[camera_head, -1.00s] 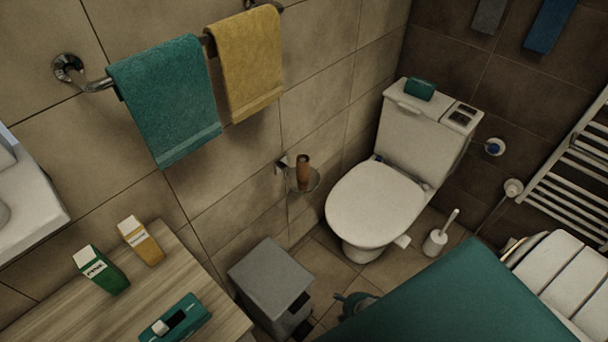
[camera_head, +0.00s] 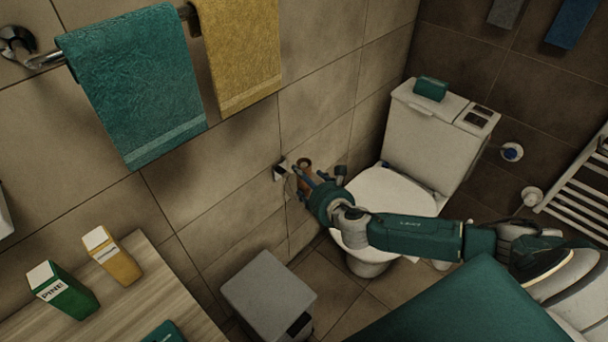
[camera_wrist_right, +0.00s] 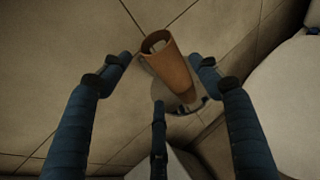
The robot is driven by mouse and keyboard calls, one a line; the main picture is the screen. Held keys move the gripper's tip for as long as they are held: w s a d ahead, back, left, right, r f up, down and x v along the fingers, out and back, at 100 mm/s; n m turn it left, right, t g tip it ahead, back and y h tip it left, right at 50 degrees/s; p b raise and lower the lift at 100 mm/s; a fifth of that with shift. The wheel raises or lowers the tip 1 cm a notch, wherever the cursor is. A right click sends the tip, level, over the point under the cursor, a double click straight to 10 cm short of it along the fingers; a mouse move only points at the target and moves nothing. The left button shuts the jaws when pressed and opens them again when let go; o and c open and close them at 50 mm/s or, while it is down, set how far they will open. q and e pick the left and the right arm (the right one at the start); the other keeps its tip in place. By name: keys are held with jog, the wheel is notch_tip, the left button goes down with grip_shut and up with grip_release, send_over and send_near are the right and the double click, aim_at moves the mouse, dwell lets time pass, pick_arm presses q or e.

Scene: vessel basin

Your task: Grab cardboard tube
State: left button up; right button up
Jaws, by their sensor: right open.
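The brown cardboard tube (camera_head: 304,176) stands at the holder on the tiled wall, partly hidden behind my gripper in the head view. In the right wrist view the hollow tube (camera_wrist_right: 172,72) stands between and a little beyond my fingers, its open top end facing the camera. My right gripper (camera_head: 318,180) reaches in from the right at the wall. Its blue fingers (camera_wrist_right: 160,75) are spread on both sides of the tube; the right finger is very close to it, and I cannot tell whether it touches. My left gripper is not in view.
A wall holder (camera_head: 281,171) is beside the tube. The toilet (camera_head: 385,190) is behind my right arm. A grey bin (camera_head: 268,290) stands below, and a wooden counter with a green carton (camera_head: 62,292) and a yellow carton (camera_head: 112,258) is at lower left. Towels (camera_head: 135,85) hang above.

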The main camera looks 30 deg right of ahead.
jog(key=shift+x, duration=2.8)
jog(key=shift+d+r, duration=0.1)
jog(key=shift+r, duration=0.05)
jog(key=c, duration=0.6)
